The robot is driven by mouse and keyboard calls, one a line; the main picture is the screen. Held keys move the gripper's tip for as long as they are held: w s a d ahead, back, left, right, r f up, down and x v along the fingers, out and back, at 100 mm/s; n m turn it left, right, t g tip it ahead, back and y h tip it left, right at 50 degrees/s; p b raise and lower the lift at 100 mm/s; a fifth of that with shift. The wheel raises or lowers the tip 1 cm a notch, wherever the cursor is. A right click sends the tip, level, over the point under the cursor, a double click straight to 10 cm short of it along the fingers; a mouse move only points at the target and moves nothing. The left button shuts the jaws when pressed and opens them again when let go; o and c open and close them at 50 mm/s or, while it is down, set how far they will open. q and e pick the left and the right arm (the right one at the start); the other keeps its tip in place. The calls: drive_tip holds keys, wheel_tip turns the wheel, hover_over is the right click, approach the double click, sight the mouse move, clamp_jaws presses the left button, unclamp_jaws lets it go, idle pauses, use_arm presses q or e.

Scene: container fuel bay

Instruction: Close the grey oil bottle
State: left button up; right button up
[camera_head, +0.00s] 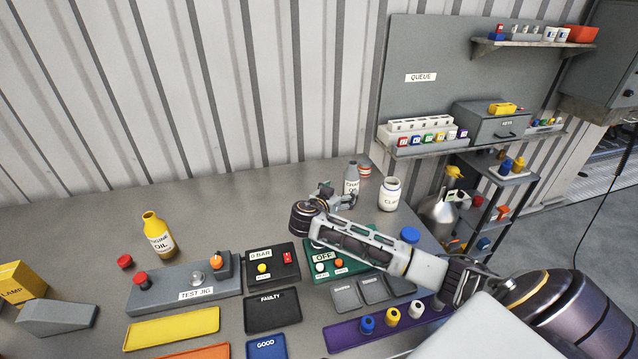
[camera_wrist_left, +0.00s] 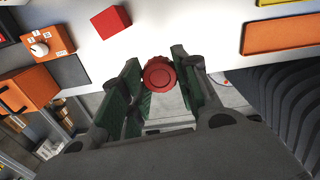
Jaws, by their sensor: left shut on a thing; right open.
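The grey oil bottle (camera_head: 351,181) stands upright at the back of the bench in the head view. No cap shows on its narrow neck, and its lower part is partly hidden by my right gripper. My right gripper (camera_head: 336,196) is open just in front of the bottle; I cannot tell whether it touches it. My left gripper (camera_wrist_left: 160,85) shows only in the left wrist view. It is shut on a round, ribbed red cap (camera_wrist_left: 158,74) between its green-lined fingers. The cap is held clear of the bench in that view.
A white jar (camera_head: 390,194) stands right of the bottle, and a red-and-white item (camera_head: 365,170) sits behind it. A yellow oil bottle (camera_head: 158,237) stands at left beside a loose red cap (camera_head: 125,262). Test panels and trays fill the front; the bench's back left is clear.

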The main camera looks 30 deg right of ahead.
sight(348, 186)
use_arm(q)
drive_tip(key=shift+r+p, duration=0.6)
drive_tip(key=shift+p, duration=0.05)
use_arm(e)
drive_tip(key=x, duration=0.5)
drive_tip(key=shift+w+d, duration=0.2)
drive_tip(key=shift+d, duration=0.1)
drive_tip(key=shift+w+d+f, duration=0.25)
drive_tip(key=shift+d+f, duration=0.05)
drive_tip(key=shift+d, duration=0.15)
use_arm(q)
drive_tip(key=shift+r, duration=0.1)
drive_tip(key=shift+r+p, duration=0.5)
drive_tip(key=shift+p, duration=0.1)
use_arm(e)
drive_tip(key=shift+x, duration=1.5)
use_arm(q)
drive_tip(key=shift+r, duration=0.15)
use_arm(e)
drive_tip(key=shift+w+d+f, duration=0.5)
drive_tip(key=shift+w+d, duration=0.1)
drive_tip(key=shift+d, duration=0.2)
drive_tip(key=c, duration=1.2)
